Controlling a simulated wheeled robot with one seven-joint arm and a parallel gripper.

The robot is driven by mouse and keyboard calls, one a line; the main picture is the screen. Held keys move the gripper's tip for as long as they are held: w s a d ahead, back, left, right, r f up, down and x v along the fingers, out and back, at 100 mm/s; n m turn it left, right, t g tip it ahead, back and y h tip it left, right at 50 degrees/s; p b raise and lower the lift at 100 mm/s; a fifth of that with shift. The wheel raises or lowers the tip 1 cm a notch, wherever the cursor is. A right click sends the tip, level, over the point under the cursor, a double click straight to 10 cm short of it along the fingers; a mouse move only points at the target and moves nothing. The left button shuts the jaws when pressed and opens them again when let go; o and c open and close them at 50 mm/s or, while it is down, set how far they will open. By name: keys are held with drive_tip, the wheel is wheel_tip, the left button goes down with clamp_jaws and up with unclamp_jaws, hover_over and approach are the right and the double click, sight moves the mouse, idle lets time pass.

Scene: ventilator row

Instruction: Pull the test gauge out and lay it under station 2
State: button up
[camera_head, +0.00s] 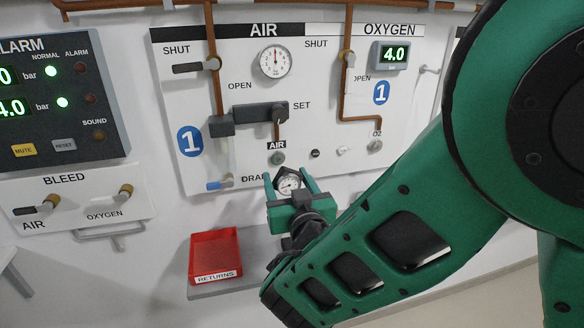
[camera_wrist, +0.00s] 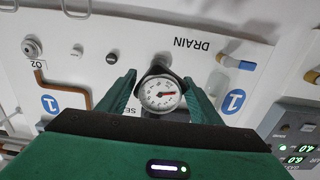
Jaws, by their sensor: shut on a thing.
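The test gauge (camera_head: 288,185) has a round white dial and a dark body. My gripper (camera_head: 291,191) is shut on it, with one green finger on each side. No station marked 2 is readable.
A red RETURNS tray (camera_head: 215,256) stands on a grey shelf (camera_head: 262,240) below station 1, left of my gripper. The drain bowl (camera_head: 220,184) with a blue tap hangs close to the left. An alarm box (camera_head: 58,98) and a bleed panel (camera_head: 77,198) are at far left.

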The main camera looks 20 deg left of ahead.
sight(290, 187)
drive_tip(key=shift+v, duration=2.05)
